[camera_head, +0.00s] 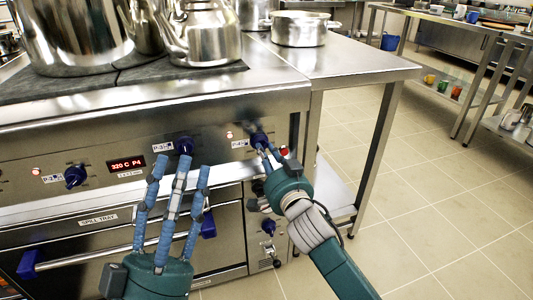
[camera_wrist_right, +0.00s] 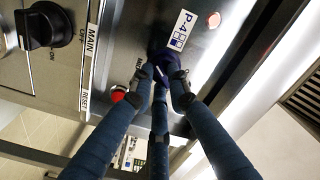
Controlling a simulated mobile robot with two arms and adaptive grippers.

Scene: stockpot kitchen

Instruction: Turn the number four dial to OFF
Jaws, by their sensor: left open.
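The number four dial (camera_head: 258,139) is a dark blue knob at the right end of the stove's front panel. It also shows in the right wrist view (camera_wrist_right: 166,61) beside a white label reading P-4 (camera_wrist_right: 183,30). My right gripper (camera_head: 264,150) has its fingertips drawn in around this dial, and they hide part of it. Its pointer and setting are hard to read. My left gripper (camera_head: 181,168) is open and empty in front of the panel, below another blue dial (camera_head: 184,145).
Red lights glow on the panel, one (camera_wrist_right: 213,19) by the P-4 label. A kettle (camera_head: 201,35) and large pots stand on the stove. A pot (camera_head: 300,28) sits on the side table. The floor at right is clear.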

